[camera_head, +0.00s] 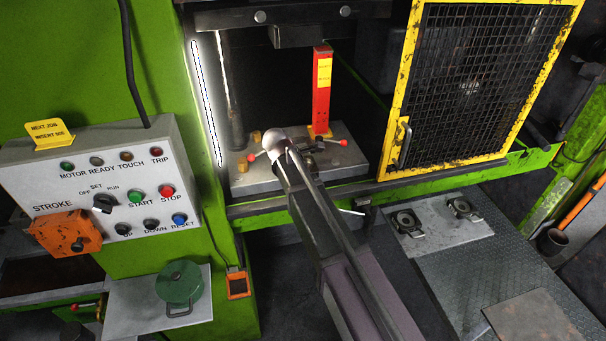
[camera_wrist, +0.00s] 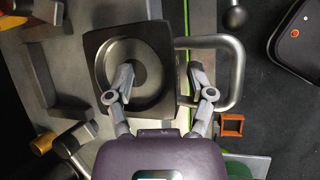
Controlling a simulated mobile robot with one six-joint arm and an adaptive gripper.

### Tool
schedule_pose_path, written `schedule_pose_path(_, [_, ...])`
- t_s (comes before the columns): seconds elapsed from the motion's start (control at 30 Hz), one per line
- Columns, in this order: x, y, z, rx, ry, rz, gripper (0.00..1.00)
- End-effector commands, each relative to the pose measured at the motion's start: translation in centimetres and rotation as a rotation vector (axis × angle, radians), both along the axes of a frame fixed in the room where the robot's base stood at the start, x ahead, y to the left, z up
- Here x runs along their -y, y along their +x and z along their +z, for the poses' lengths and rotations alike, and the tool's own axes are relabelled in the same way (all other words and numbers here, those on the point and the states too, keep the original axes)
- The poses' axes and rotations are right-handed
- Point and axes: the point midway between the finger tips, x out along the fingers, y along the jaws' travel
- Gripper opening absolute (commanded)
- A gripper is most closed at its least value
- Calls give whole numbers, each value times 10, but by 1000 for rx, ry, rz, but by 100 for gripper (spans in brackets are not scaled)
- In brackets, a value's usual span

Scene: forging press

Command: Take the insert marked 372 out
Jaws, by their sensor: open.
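In the wrist view a dark square block with a round, dished face (camera_wrist: 132,70) lies in front of my gripper (camera_wrist: 161,78); I take it for the insert, but no number is legible on it. A grey loop handle (camera_wrist: 236,75) shows at its right side. My gripper is open and empty-looking. In the head view my arm reaches over the press bed (camera_head: 262,183) and hides most of the block and my fingertips.
A red post with a yellow tag (camera_head: 322,92) stands on the bed behind. Red-knobbed levers (camera_head: 342,143) flank the spot. The press ram (camera_head: 300,32) is above. An open yellow mesh guard (camera_head: 480,85) is at right. Several handled pieces, one on a side plate (camera_head: 405,221), lie elsewhere.

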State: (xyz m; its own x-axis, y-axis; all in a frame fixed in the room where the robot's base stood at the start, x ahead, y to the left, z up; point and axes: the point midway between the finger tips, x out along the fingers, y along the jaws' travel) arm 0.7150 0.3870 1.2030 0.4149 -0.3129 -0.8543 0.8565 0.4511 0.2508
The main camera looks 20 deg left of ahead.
Motion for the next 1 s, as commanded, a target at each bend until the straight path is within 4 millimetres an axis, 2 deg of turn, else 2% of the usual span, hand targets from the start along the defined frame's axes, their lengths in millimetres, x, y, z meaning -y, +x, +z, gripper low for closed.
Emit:
schedule_pose_path(0.7, [2, 2, -4, 0, 0, 0, 70])
schedule_pose_path(0.93, [1, 2, -4, 0, 0, 0, 1])
schedule_pose_path(1.0, [1, 2, -4, 1, 0, 0, 0])
